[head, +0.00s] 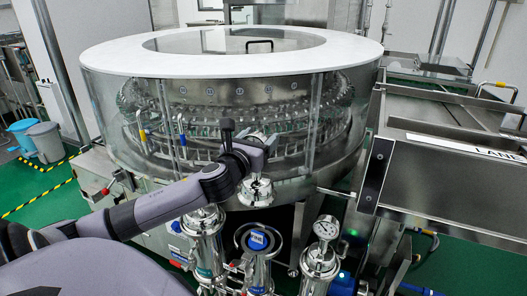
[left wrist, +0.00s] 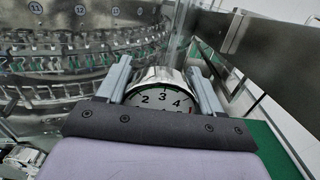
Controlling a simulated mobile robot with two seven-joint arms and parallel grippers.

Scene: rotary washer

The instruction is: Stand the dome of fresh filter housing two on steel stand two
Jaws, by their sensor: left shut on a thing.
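My left gripper (head: 258,148) is shut on the gauge at the top of a shiny steel dome (head: 257,190). In the left wrist view, a round steel gauge (left wrist: 158,90) with a white numbered dial sits between the two grey fingers (left wrist: 160,82). In the head view the dome hangs below the gripper, above a middle steel housing (head: 258,268) with a blue round top showing in its open ring. I cannot tell whether the dome touches anything. No label clearly marks steel stand two. My right gripper is not in view.
A steel housing with a gauge (head: 320,258) stands to the right of the middle one, and another (head: 204,245) to the left. The glass-walled rotary washer (head: 230,100) stands close behind. A steel conveyor (head: 450,170) is at the right. Green floor (head: 470,262) shows at the lower right.

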